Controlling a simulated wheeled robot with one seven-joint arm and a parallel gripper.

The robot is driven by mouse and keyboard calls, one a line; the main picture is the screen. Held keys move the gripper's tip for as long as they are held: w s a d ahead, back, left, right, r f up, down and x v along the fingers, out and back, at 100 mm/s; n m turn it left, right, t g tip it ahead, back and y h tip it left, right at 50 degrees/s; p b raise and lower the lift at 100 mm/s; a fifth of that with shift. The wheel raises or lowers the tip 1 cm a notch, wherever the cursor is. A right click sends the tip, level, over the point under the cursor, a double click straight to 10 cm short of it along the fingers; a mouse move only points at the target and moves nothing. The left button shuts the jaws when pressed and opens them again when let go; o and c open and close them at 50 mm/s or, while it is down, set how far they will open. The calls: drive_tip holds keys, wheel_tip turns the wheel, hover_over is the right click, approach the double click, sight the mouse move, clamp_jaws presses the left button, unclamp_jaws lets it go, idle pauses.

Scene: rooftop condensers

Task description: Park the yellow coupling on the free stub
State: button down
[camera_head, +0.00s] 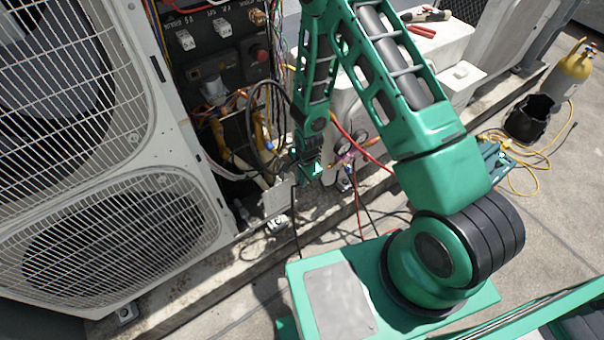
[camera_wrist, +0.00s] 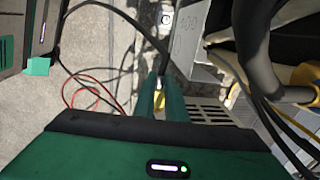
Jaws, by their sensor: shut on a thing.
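My gripper (camera_head: 308,172) hangs low beside the open service side of the condenser. In the wrist view its two green fingers (camera_wrist: 160,92) are closed on a small yellow piece, the yellow coupling (camera_wrist: 158,104), mostly hidden between them. A black hose (camera_wrist: 135,22) runs to the fingertips. In the head view the coupling is hidden by the gripper. A pale plate (camera_wrist: 190,50) stands just beyond the fingertips in the wrist view; it also shows left of the gripper in the head view (camera_head: 277,200). I cannot make out the free stub clearly.
The condenser (camera_head: 160,235) with fan grilles fills the left. Wires and yellow-sleeved pipes (camera_head: 262,132) crowd its open side. A gauge manifold (camera_head: 350,148) with red hoses is right of my gripper. A black bucket (camera_head: 530,118) and yellow-topped cylinder (camera_head: 572,70) stand far right.

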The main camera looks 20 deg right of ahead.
drive_tip(key=shift+w+d, duration=0.25)
drive_tip(key=shift+d, duration=0.25)
drive_tip(key=shift+w+d, duration=0.3)
drive_tip(key=shift+d, duration=0.6)
drive_tip(key=shift+w+d, duration=0.25)
drive_tip(key=shift+d, duration=0.65)
drive_tip(key=shift+w+d, duration=0.2)
drive_tip(key=shift+d, duration=0.5)
drive_tip(key=shift+w+d, duration=0.2)
drive_tip(key=shift+d, duration=0.5)
idle(1.1)
drive_tip(key=c, duration=1.7)
unclamp_jaws()
drive_tip(key=shift+s+a, duration=0.4)
drive_tip(key=shift+a, duration=0.8)
drive_tip(key=shift+s+a, duration=0.4)
drive_tip(key=shift+a, duration=0.85)
drive_tip(key=shift+s+a, duration=0.4)
drive_tip(key=shift+a, duration=0.8)
